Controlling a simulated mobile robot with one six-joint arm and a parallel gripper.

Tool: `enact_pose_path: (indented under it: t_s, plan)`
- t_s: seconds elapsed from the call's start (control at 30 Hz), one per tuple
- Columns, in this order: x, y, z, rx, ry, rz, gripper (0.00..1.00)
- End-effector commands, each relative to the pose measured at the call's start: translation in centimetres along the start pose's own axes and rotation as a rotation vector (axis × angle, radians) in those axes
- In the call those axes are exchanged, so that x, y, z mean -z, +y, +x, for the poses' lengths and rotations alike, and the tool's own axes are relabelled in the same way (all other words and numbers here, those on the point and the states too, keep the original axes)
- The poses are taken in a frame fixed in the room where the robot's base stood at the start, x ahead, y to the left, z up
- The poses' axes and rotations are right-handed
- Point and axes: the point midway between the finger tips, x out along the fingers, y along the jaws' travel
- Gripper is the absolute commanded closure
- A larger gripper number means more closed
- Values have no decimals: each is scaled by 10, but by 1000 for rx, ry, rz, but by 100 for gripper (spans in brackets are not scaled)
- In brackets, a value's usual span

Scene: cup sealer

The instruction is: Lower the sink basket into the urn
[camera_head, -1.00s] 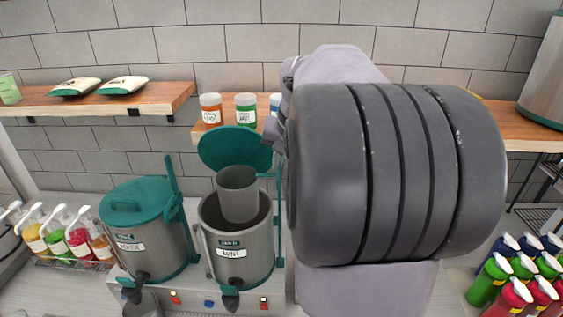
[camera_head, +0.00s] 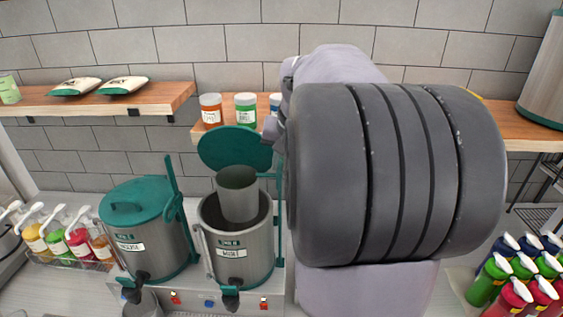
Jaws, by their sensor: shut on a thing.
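The sink basket (camera_head: 237,196) is a grey cylinder, upright, with its lower part inside the mouth of the open urn and its upper part above the rim. The urn (camera_head: 243,262) is grey metal with a label reading like "MINT" and a black tap. Its green lid (camera_head: 235,148) stands raised behind. My gripper (camera_head: 278,132) shows only as a small grey part at the edge of my large arm, above and right of the basket. Its fingertips and its contact with the basket are mostly hidden.
A second urn (camera_head: 149,233) with a closed green lid stands to the left. Pump bottles (camera_head: 75,240) are at far left, and coloured bottles (camera_head: 515,275) at lower right. Jars (camera_head: 246,109) sit on a wooden shelf (camera_head: 160,97) level behind. My arm hides the right middle.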

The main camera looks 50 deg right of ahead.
Motion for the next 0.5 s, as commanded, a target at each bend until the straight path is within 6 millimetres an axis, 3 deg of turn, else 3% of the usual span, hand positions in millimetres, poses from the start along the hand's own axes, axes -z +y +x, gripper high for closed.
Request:
enact_pose_path:
  t_s: [0.17,0.5]
  plan:
    - [-8,4,19,0,1,-1,100]
    - [-44,23,106,0,-1,0,100]
